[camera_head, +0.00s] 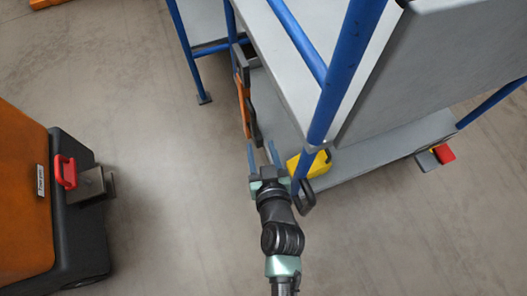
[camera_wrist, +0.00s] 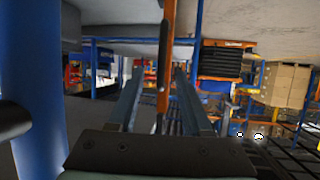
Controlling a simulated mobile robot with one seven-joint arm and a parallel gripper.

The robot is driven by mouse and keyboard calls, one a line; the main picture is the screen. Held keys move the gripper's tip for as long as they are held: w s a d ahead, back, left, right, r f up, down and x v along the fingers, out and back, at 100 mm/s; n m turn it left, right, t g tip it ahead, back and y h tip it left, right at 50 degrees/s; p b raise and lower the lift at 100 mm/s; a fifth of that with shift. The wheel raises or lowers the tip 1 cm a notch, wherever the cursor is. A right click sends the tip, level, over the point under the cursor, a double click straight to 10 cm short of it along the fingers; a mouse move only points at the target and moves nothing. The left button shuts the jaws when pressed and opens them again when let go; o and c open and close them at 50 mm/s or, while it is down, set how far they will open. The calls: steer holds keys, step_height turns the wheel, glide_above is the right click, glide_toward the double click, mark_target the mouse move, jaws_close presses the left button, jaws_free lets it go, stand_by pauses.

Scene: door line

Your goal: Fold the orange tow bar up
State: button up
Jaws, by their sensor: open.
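The orange tow bar (camera_head: 243,105) is a narrow bar on the near end of the blue-and-grey cart (camera_head: 290,70), beside a dark bracket. In the wrist view the orange bar (camera_wrist: 166,60) stands upright in the picture, in line with the gap between my fingers. My gripper (camera_head: 261,147) is open, its two fingers pointing at the bar's near end. In the wrist view the gripper (camera_wrist: 158,76) shows both fingers apart, one on each side of the bar. I cannot tell whether the fingertips touch it or how far they reach around it.
A blue post (camera_head: 335,75) and a yellow block (camera_head: 307,163) are close to the right of my gripper. An orange tugger (camera_head: 25,200) with a red handle (camera_head: 66,172) and grey hitch stands at left. Floor (camera_head: 165,150) between is clear. A red block (camera_head: 443,153) is at right.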

steer(key=shift+v, duration=1.35)
step_height(320, 180, up, 38)
steer(key=t+p, duration=0.4)
steer(key=t, duration=0.3)
glide_above(244, 67)
steer(key=v, duration=0.2)
steer(key=s+r+t+h+p, duration=0.15)
steer(key=s+r, duration=0.35)
steer(key=r, duration=0.7)
steer(key=s+d+r+m+t+p, duration=0.1)
steer(key=s+r+t, duration=0.25)
steer(key=r, duration=0.75)
steer(key=s+r+t+p, duration=0.15)
steer(key=s+r, duration=0.35)
steer(key=r, duration=0.7)
step_height(244, 67, up, 36)
steer(key=p, duration=3.7)
steer(key=shift+w+r, duration=0.2)
steer(key=shift+w, duration=0.15)
steer(key=shift+d+t, duration=0.1)
steer(key=shift+t, duration=0.15)
